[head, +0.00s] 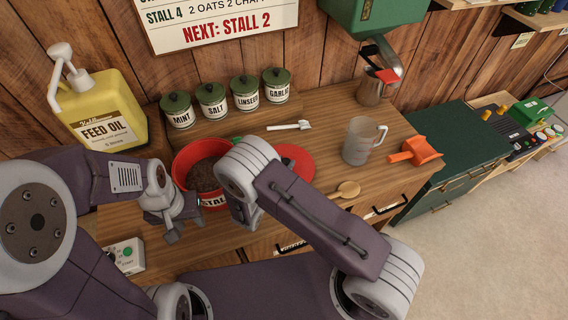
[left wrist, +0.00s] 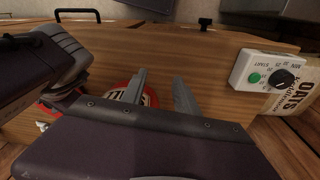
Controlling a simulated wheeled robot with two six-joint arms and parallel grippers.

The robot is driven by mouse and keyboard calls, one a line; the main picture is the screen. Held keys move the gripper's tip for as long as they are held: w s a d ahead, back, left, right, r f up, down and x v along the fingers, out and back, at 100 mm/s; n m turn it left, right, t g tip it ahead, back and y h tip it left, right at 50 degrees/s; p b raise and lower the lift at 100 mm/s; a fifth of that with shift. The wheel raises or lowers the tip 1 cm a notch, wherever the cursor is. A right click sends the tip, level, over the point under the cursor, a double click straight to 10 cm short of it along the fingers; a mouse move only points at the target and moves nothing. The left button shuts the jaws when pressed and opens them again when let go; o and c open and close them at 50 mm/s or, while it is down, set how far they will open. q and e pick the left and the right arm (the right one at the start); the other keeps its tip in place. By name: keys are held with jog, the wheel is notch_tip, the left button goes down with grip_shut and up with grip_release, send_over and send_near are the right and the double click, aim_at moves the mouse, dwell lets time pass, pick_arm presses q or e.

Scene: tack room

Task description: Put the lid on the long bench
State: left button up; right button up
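The round red lid (head: 297,161) shows just right of the red bucket, partly hidden by my right arm. It appears to lie flat on the long wooden bench (head: 330,125). The red bucket (head: 184,160), labelled STALL and filled with dark feed, stands on the bench. It also shows in the left wrist view (left wrist: 122,90). My left gripper (head: 186,224) is at the bucket's front left, fingers apart and empty; the fingers also show in the left wrist view (left wrist: 160,92). My right gripper (head: 246,214) points down at the bucket's front right; its fingers are mostly hidden.
Several green-lidded canisters (head: 245,93) and a yellow feed oil jug (head: 103,118) stand behind. A control box (head: 124,256) is at front left.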

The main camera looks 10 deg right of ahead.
jog(key=shift+o, duration=1.4)
jog(key=shift+r+p, duration=0.3)
jog(key=b+v, duration=0.1)
jog(key=v, duration=1.1)
